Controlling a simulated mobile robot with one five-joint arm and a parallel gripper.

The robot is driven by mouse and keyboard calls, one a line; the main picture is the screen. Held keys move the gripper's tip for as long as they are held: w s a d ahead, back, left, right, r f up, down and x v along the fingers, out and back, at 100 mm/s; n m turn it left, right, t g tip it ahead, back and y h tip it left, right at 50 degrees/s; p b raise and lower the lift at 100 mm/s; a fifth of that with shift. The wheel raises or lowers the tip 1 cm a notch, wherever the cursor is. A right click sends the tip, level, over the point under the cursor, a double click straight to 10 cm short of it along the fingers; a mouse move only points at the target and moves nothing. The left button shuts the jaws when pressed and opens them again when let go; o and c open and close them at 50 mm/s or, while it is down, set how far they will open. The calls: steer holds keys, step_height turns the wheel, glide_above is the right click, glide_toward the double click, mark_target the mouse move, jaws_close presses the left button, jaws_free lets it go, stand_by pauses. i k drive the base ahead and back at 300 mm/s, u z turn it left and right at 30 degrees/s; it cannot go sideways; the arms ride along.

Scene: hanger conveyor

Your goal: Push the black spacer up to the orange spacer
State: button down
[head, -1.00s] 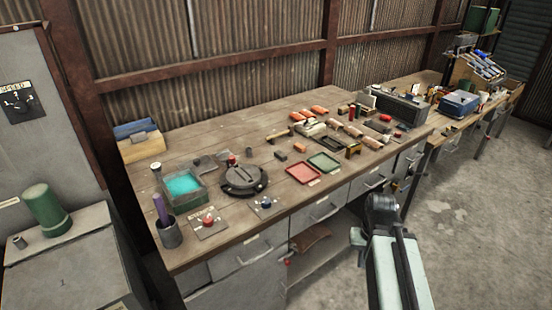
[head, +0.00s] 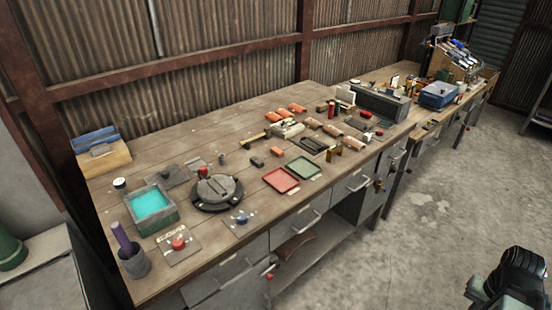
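A small black block (head: 257,162), which looks like the black spacer, lies on the wooden workbench (head: 215,133). A small orange block (head: 277,151), which looks like the orange spacer, lies just behind it and to its right, with a narrow gap between them. Part of my arm shows at the bottom right, over the floor and well away from both blocks. No gripper fingers can be made out there.
A round dark fixture (head: 217,192) stands left of the blocks. A red tray (head: 281,180) and a green tray (head: 304,168) lie in front and to the right. Several orange pieces lie farther back. A teal-filled tub (head: 152,211) stands at the left.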

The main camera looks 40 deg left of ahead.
mark_target(258, 163)
steer(key=z, duration=0.1)
steer(key=i, duration=2.85)
steer(key=u, duration=4.8)
steer(key=i, duration=1)
steer(key=z, duration=0.2)
